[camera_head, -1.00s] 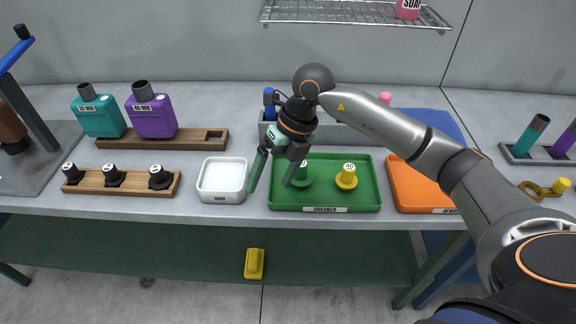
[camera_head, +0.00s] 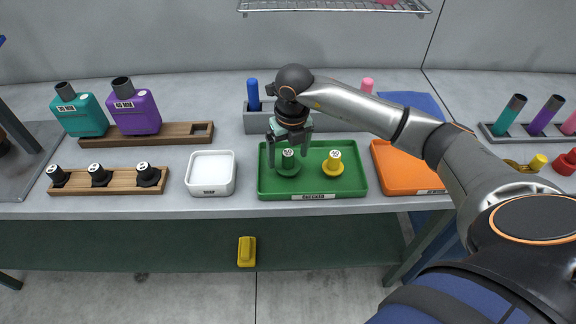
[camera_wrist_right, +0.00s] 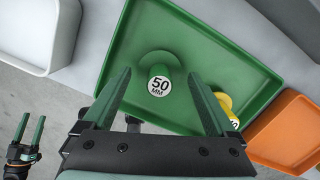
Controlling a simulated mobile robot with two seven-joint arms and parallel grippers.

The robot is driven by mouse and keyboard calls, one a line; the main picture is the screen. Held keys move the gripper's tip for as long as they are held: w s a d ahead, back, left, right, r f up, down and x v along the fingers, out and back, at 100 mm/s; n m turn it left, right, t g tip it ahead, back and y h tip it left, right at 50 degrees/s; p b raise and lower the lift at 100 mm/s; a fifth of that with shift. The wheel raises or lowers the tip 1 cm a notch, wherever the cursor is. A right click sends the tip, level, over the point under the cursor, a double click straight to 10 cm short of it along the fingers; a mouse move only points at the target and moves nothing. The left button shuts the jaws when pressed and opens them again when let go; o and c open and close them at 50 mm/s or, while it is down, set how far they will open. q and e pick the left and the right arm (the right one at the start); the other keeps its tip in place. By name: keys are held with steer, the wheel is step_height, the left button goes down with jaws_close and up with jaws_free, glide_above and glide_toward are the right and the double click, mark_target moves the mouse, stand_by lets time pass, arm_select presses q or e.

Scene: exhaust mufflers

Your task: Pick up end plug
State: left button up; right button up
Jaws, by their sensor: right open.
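A green end plug labelled 50 MM (camera_head: 288,166) stands upright in the green checker tray (camera_head: 350,190). A yellow end plug (camera_head: 334,164) stands to its right. My right gripper (camera_head: 289,152) is open and empty just above the green plug, with its fingers on either side. In the right wrist view the green plug (camera_wrist_right: 159,78) shows between the open fingertips, and the yellow plug (camera_wrist_right: 226,104) is partly hidden behind the right finger. Another gripper, my left one (camera_wrist_right: 29,128), shows small at the lower left of that view, its fingers apart.
A white bin (camera_head: 211,188) stands left of the tray and an orange tray (camera_head: 405,180) right of it. A wooden rack (camera_head: 118,182) holds black plugs at the left. A grey holder (camera_head: 255,124) stands behind the green tray.

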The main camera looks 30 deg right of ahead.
mark_target(287, 161)
steer(key=shift+w+f, duration=0.15)
steer(key=shift+f, duration=1.35)
steer(key=shift+c, duration=0.4)
steer(key=c, duration=1)
steer(key=shift+o, duration=0.2)
steer(key=shift+r, duration=0.2)
